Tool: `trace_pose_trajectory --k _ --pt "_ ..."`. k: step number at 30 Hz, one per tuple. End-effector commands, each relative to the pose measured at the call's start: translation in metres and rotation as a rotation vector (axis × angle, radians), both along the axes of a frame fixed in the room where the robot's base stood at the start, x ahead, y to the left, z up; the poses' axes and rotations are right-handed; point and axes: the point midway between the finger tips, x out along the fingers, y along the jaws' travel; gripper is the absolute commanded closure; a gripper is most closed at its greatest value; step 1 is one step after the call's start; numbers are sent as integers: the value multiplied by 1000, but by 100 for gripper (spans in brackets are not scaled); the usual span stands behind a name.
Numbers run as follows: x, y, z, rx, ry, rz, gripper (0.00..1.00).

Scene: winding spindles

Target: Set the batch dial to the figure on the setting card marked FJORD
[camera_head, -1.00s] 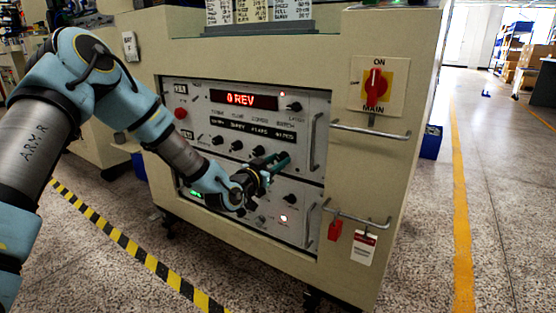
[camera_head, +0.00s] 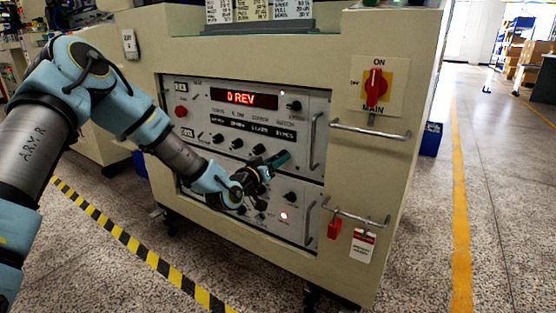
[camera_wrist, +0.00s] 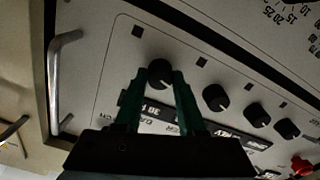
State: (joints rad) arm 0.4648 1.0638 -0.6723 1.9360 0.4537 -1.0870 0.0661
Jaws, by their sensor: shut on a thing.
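The batch dial, a black knob (camera_wrist: 159,71) with a pale pointer mark, is the end knob of its row, nearest the metal handle in the wrist view. My gripper (camera_wrist: 160,84) is shut on it, one green finger on each side. In the head view my gripper (camera_head: 279,160) is at the right end of the knob row and hides this dial. A dark readout strip (camera_head: 252,131) lies above the knobs; its figures are too blurred to read surely. Several setting cards (camera_head: 250,10) stand on top of the machine, cut by the frame edge; I cannot make out which is FJORD.
Other black knobs (camera_wrist: 215,97) sit close beside the held one. A metal handle (camera_wrist: 56,80) stands out near the gripper. A red-lit display (camera_head: 244,98) is above the row. A red MAIN switch (camera_head: 375,88) and rails (camera_head: 370,131) are to the right.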

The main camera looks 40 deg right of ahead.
Motion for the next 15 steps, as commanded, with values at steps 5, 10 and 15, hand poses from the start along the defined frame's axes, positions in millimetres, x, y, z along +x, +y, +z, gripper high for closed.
trace_pose_trajectory --k 5,10,15 --pt "0 0 0 0 2 0 100" --pt "0 0 0 1 1 0 47" --pt "0 0 0 0 0 0 31"
